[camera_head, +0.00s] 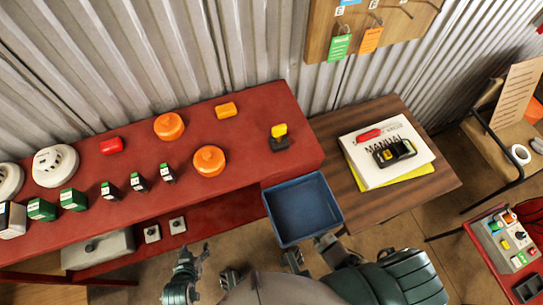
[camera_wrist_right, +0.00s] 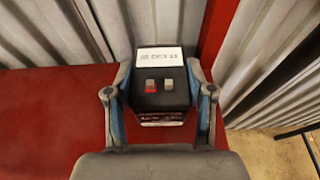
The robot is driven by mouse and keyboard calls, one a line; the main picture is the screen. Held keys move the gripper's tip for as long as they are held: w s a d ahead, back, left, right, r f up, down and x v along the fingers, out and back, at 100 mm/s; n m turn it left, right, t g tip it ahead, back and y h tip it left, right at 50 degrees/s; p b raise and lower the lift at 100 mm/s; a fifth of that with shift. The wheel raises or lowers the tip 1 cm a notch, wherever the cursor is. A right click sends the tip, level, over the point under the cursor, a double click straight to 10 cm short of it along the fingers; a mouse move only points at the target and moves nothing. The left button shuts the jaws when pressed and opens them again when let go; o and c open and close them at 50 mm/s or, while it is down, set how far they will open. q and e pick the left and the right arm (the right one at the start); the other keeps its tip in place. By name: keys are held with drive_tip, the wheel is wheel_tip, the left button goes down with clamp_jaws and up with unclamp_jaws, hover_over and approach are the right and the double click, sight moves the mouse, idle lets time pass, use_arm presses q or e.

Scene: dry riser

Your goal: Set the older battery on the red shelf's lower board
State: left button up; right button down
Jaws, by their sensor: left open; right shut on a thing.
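In the right wrist view my right gripper (camera_wrist_right: 160,78) is shut on a black battery (camera_wrist_right: 160,102), with one finger on each side. The battery has a white date label, too blurred to read surely, and two small terminals, one with red on it. Red boards (camera_wrist_right: 45,120) lie around and below it; whether it touches them I cannot tell. In the head view my left gripper (camera_head: 198,254) is open and empty, in front of the red bench (camera_head: 235,165). I cannot pick out the held battery or a second battery in the head view.
Orange and white round detectors (camera_head: 208,160) and several small boxes stand on the bench. A blue bin (camera_head: 303,208) is at its right end. A wooden table (camera_head: 425,180) holds papers and a bit set (camera_head: 392,152). A corrugated wall (camera_head: 210,50) stands behind.

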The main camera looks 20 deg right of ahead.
drive_tip(key=shift+w, duration=0.1)
use_arm(q)
drive_tip(key=shift+w+r, duration=0.1)
drive_tip(key=shift+w, duration=0.15)
use_arm(e)
drive_tip(key=shift+a+r, duration=0.1)
drive_tip(key=shift+a, duration=0.1)
use_arm(q)
drive_tip(key=shift+a, duration=0.2)
use_arm(e)
drive_tip(key=shift+a, duration=0.1)
drive_tip(key=shift+c, duration=2)
unclamp_jaws()
use_arm(q)
drive_tip(key=shift+w+d, duration=0.15)
drive_tip(key=shift+d, duration=0.05)
use_arm(e)
drive_tip(key=shift+d, duration=0.2)
